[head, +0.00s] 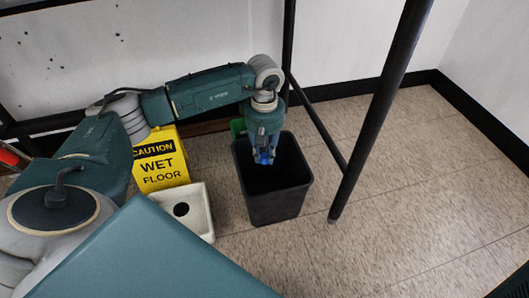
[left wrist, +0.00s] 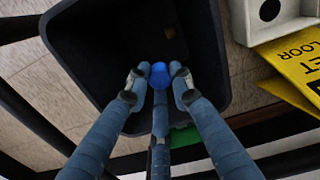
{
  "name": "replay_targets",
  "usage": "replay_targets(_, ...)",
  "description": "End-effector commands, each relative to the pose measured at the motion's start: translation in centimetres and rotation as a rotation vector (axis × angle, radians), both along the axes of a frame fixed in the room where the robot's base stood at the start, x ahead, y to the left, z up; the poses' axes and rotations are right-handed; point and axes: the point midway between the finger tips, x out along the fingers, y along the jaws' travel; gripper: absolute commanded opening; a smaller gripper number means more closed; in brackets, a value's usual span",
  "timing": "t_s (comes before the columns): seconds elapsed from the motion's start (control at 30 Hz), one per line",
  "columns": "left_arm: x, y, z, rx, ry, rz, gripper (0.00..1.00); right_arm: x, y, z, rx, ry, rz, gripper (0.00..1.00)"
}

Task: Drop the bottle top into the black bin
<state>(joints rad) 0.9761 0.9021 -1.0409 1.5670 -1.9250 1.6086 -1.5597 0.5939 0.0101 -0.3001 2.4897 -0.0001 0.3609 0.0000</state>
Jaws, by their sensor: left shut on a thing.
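The black bin (head: 275,208) stands on the tiled floor in the head view, with its open top facing up. It also fills much of the left wrist view (left wrist: 88,62). My left gripper (head: 264,156) reaches down over the bin's opening. It is shut on the blue bottle top (left wrist: 159,75), which sits between its fingertips above the bin's dark inside. In the head view the bottle top (head: 263,158) shows as a small blue patch at the fingertips. A small brownish thing (left wrist: 170,33) lies inside the bin. My right gripper is not in view.
A yellow wet floor sign (head: 161,178) and a white box with a round hole (head: 199,207) stand left of the bin. A green thing (head: 238,126) is behind it. A dark slanted post (head: 378,115) rises to its right.

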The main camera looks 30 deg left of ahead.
Motion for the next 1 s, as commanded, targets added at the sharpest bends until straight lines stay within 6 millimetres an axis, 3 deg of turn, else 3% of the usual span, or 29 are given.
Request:
replay_targets(0.07, 0.0, 0.0, 0.0, 0.0, 0.0, 0.0, 0.12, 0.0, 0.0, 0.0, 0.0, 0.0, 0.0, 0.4)
replay_targets(0.1, 0.0, 0.0, 0.0, 0.0, 0.0, 0.0, 0.28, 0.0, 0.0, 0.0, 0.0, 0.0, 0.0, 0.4)
replay_targets(0.2, 0.0, 0.0, 0.0, 0.0, 0.0, 0.0, 0.44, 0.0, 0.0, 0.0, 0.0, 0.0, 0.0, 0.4)
replay_targets(0.57, 0.1, 0.0, 0.6, 0.0, -0.001, 0.0, 0.44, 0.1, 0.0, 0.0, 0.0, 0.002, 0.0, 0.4)
replay_targets(0.67, 0.1, 0.1, 1.9, 0.0, -0.004, 0.0, 0.44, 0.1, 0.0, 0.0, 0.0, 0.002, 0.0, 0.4)
replay_targets(1.0, 0.1, 0.0, 8.9, 0.0, -0.004, 0.0, 0.44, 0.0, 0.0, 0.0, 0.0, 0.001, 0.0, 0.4)
